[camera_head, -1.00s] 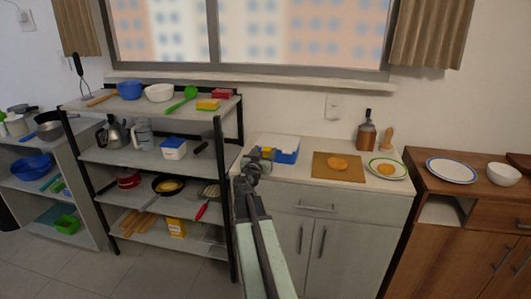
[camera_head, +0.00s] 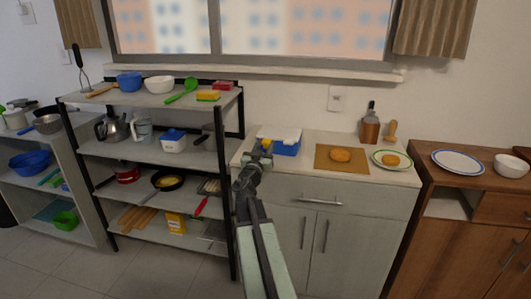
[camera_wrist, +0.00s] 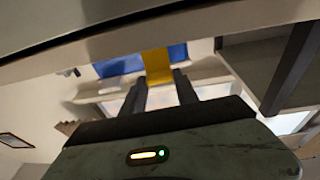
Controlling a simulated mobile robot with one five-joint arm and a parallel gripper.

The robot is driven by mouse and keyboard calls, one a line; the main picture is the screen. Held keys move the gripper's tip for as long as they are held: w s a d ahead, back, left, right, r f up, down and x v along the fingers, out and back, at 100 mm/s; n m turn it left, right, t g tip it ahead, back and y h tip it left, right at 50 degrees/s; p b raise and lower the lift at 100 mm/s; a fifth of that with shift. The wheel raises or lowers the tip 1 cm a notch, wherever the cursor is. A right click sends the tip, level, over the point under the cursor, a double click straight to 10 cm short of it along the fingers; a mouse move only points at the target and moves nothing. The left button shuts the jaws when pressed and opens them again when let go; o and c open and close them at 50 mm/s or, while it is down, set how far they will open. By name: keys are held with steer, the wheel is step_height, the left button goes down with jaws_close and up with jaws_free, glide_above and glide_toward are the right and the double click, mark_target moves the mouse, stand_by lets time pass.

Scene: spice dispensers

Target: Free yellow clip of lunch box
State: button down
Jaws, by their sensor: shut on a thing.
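The lunch box (camera_head: 287,149) stands on the white counter near its left end. It has a blue body and a white lid (camera_head: 279,133). The yellow clip (camera_head: 267,143) is on its front left side, and it also shows in the wrist view (camera_wrist: 157,65) against the blue body. My gripper (camera_head: 260,154) is at the front left of the box. In the wrist view my gripper's two dark fingers (camera_wrist: 160,76) are on either side of the yellow clip, shut on it. The far parts of the box are hidden from the wrist camera.
A brown board (camera_head: 325,166) with a round orange-brown food piece lies right of the box, beside a green-rimmed plate (camera_head: 375,161). A black-framed shelf (camera_head: 150,204) with kitchenware stands close on the left. The window wall is behind the counter.

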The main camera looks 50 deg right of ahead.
steer(key=f+h+b, duration=0.1)
steer(key=b, duration=0.1)
steer(key=f+t+h+b, duration=0.1)
steer(key=b, duration=0.2)
steer(key=shift+s+a, duration=0.2)
steer(key=shift+a, duration=0.1)
steer(key=shift+a+r+t+h+b, duration=0.1)
steer(key=shift+t+h+b, duration=0.3)
steer(key=shift+b, duration=0.6)
steer(key=shift+r, duration=0.1)
steer(key=c, duration=0.9)
jaws_free()
steer(key=shift+s+a, duration=0.1)
steer(key=b+v, duration=0.4)
steer(key=v, duration=0.3)
steer(key=shift+s+a+f, duration=0.1)
steer(key=shift+a+f, duration=0.1)
steer(key=shift+f, duration=0.15)
